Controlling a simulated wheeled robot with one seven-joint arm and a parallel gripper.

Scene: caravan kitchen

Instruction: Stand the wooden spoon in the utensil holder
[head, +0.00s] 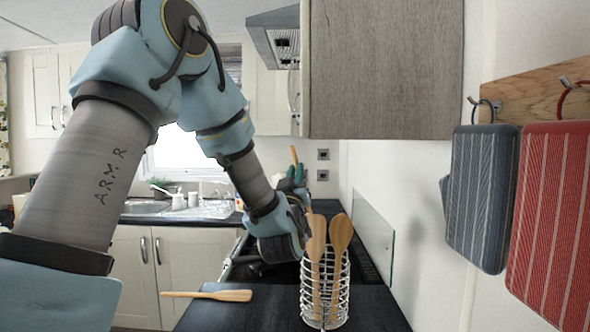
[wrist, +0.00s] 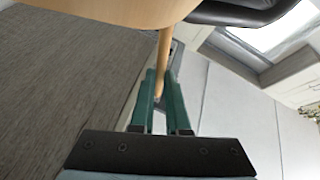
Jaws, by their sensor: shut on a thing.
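My gripper (head: 292,184) points upward in the middle of the head view, beyond the utensil holder and above the counter. In the wrist view its green fingers (wrist: 162,108) are shut on the thin wooden handle of a spoon (wrist: 163,62). A wide pale wooden part, apparently its bowl, fills the top edge close to the camera. In the head view only a short piece of this spoon (head: 294,155) shows above the fingers; the rest is hidden.
Another wooden utensil (head: 228,295) lies on the counter (head: 255,318) left of the holder. A grey wood cabinet (head: 385,65) hangs above, right of my arm. A glass panel (head: 373,235) stands along the right wall, with blue (head: 482,195) and red (head: 553,215) striped textiles hanging nearer.

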